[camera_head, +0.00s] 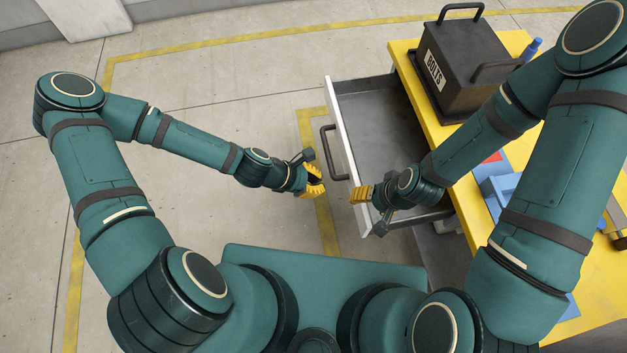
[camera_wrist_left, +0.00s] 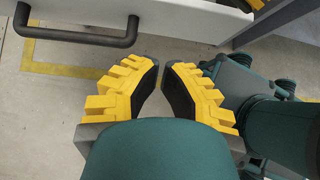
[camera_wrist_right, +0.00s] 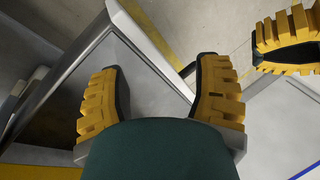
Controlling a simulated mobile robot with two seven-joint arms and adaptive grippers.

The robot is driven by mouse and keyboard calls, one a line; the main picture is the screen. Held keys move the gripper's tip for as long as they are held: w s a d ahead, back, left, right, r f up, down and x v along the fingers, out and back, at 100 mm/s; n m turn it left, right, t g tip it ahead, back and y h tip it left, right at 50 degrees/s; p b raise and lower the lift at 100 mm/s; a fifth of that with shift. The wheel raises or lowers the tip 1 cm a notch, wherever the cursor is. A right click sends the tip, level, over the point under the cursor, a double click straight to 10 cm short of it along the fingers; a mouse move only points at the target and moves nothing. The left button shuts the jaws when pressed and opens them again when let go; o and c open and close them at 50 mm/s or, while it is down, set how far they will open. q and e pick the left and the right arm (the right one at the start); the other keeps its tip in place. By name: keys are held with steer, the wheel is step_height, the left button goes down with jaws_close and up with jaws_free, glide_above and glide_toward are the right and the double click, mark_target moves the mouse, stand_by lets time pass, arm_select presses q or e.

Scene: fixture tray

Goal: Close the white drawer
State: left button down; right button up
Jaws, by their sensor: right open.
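The white drawer (camera_head: 345,135) is pulled out of the yellow-topped bench, its grey inside empty where visible. Its dark bar handle (camera_head: 331,152) is on the white front and also shows in the left wrist view (camera_wrist_left: 75,38). My left gripper (camera_head: 315,180) is outside the drawer, facing the front beside the handle; its fingertips are nearly together with nothing between them, and I cannot tell whether they touch the front. My right gripper (camera_head: 364,198) is open at the near end of the drawer front. In the right wrist view the drawer's rim (camera_wrist_right: 150,50) runs between its fingers (camera_wrist_right: 158,68); contact is unclear.
On the yellow bench top (camera_head: 408,65) stands a dark box labelled BOLTS (camera_head: 455,60) with handles. Blue parts (camera_head: 497,185) lie on the bench, partly behind my right arm. The floor left of the drawer is clear, with yellow lines (camera_head: 200,42).

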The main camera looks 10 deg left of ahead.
mark_target(354, 186)
steer(key=shift+w+f+b, duration=0.2)
steer(key=shift+f+b, duration=0.45)
steer(key=shift+f, duration=0.2)
steer(key=shift+w+f+b, duration=0.1)
steer(key=shift+f+b, duration=0.2)
arm_select(q)
steer(key=w+d+f, duration=0.1)
steer(key=d, duration=0.1)
steer(key=d+f, duration=0.2)
steer(key=d, duration=0.1)
steer(key=w+d+f, duration=0.1)
steer(key=d, duration=0.2)
steer(key=shift+w+f, duration=0.15)
steer(key=shift+w, duration=0.15)
arm_select(e)
steer(key=shift+d, duration=0.15)
